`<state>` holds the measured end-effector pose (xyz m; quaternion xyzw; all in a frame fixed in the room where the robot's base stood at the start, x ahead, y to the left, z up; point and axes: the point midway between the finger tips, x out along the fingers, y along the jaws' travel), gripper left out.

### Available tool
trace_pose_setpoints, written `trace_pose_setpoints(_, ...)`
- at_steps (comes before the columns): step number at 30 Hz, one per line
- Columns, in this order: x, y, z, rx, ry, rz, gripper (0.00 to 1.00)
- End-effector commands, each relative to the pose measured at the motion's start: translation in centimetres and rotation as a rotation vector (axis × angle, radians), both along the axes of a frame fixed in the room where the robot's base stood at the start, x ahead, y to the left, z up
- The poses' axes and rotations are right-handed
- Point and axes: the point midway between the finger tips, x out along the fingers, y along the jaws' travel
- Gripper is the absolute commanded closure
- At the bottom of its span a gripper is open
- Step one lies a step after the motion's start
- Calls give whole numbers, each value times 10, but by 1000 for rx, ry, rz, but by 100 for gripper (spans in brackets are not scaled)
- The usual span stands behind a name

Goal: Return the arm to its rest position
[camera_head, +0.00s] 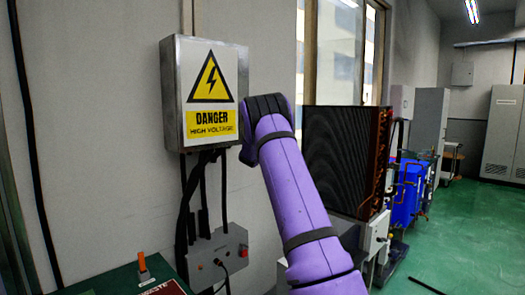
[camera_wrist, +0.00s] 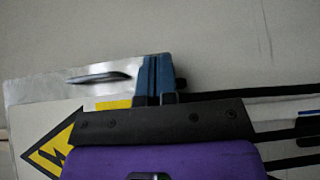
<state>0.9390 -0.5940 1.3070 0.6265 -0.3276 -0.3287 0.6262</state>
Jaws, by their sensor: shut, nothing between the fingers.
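My purple arm (camera_head: 295,190) reaches up from the bottom of the head view. Its black far joint is beside the right edge of a grey metal box with a yellow "DANGER HIGH VOLTAGE" sign (camera_head: 210,123). My gripper is hidden behind the arm there. In the wrist view my gripper (camera_wrist: 155,62) shows as two dark blue fingers, shut together with nothing between them. They overlap the metal side of the box (camera_wrist: 35,90) in the picture. I cannot tell whether they touch it. Part of the yellow sign shows at lower left.
Black cables run from the danger box to a smaller grey wall box (camera_head: 218,257) below. A green unit (camera_head: 118,281) with an orange switch (camera_head: 144,266) is at lower left. A dark ribbed panel (camera_head: 337,150) stands just right of my arm.

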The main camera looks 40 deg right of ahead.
Motion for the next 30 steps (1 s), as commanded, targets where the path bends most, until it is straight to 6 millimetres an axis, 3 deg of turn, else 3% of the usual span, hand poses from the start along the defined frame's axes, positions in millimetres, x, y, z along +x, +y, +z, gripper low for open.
trace_pose_setpoints(6,-20,0,0,1,1,-1,100)
trace_pose_setpoints(15,-23,1,0,1,-1,1,100)
trace_pose_setpoints(19,-28,8,10,14,-16,-12,100)
trace_pose_setpoints(23,-45,31,38,62,-67,-56,100)
trace_pose_setpoints(30,-104,97,90,228,-169,-170,100)
